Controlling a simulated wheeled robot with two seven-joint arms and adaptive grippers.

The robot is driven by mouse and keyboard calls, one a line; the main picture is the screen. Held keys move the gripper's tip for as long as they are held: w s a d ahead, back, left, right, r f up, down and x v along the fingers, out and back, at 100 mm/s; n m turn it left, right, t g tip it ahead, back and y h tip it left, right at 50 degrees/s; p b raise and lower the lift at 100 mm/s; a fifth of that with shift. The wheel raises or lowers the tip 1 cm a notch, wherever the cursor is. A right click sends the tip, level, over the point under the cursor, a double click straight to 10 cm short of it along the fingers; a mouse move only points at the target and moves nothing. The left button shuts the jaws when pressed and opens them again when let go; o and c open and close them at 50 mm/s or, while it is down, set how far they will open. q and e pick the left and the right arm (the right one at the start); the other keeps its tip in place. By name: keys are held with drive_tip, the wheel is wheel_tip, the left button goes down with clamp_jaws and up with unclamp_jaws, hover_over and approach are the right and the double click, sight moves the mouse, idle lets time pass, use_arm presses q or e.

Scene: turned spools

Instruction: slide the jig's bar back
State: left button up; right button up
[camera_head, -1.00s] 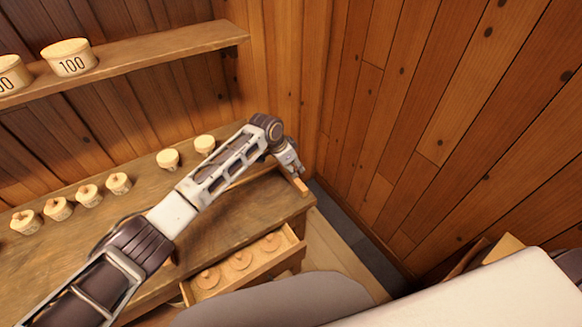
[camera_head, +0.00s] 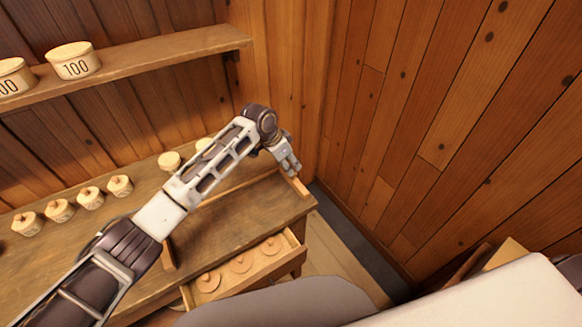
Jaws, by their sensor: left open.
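My left arm reaches across the workbench (camera_head: 240,225) from the lower left. Its gripper (camera_head: 292,170) is at the bench's far right corner, open, with its fingers pointing down. A small light wooden piece (camera_head: 300,187) lies at the bench edge just below the fingertips; I cannot tell whether they touch it. A thin wooden strip (camera_head: 236,187), perhaps the jig's bar, runs along the bench behind my forearm and is partly hidden by it. An upright wooden piece (camera_head: 168,254) shows beside my arm. My right gripper is not in view.
An open drawer (camera_head: 290,250) with several round wooden discs juts from the bench front. Several small tubs (camera_head: 90,197) line the bench. A shelf (camera_head: 150,55) above holds two tubs marked 100 (camera_head: 73,60). A plank wall (camera_head: 450,130) closes the right side.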

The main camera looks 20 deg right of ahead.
use_arm(q)
drive_tip(key=v, duration=0.6)
drive_tip(key=shift+r, duration=0.3)
drive_tip(key=shift+f, duration=0.1)
